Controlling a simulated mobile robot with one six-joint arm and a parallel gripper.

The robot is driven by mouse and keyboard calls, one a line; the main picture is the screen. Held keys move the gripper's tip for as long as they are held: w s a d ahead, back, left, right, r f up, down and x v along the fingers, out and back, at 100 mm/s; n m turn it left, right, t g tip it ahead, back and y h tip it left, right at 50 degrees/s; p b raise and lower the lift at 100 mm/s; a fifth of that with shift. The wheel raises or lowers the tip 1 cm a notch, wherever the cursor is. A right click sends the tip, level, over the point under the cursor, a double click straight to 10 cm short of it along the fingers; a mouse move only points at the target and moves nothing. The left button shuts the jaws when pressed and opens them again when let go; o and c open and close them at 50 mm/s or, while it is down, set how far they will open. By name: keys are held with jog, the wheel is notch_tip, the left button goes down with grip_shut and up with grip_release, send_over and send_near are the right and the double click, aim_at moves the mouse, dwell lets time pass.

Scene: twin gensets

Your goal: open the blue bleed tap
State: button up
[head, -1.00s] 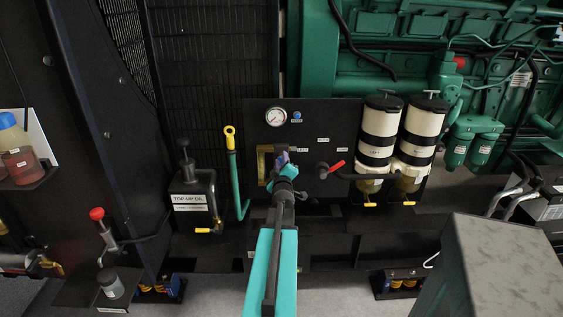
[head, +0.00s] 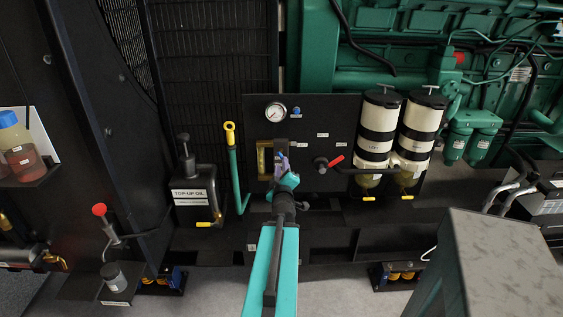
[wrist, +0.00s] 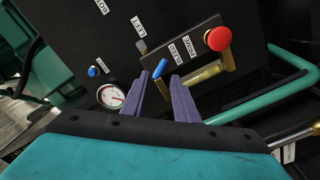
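The blue bleed tap shows in the wrist view as a small blue lever (wrist: 160,68) beside the BLEED label on the black panel, with brass pipework near it. My gripper (wrist: 159,76) has two purple fingers, open and apart, pointing at the panel. The blue lever shows in the gap at the fingertips. I cannot tell whether either finger touches it. In the head view my gripper (head: 281,160) is in front of the panel's lower left part, and it and my arm hide the tap there.
A red knob (wrist: 218,39) stands close right of the lever by the PRIME label. A gauge (wrist: 111,96) and a blue button (wrist: 93,71) are on the panel. A red-handled valve (head: 335,161) and two filter canisters (head: 377,130) are to the right, a green dipstick tube (head: 235,170) to the left.

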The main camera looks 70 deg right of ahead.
jog(key=shift+s+a+p, duration=0.1)
jog(key=shift+a+p, duration=0.4)
jog(key=shift+p, duration=2.15)
jog(key=p, duration=0.2)
jog(key=a+p, duration=0.1)
jog(key=p, duration=0.1)
jog(key=shift+s+a+r+p, duration=0.1)
jog(key=shift+s+a+p, duration=0.05)
jog(key=shift+s+p, duration=0.2)
jog(key=shift+p+v, duration=1.35)
jog(key=shift+p, duration=0.25)
jog(key=shift+f, duration=0.2)
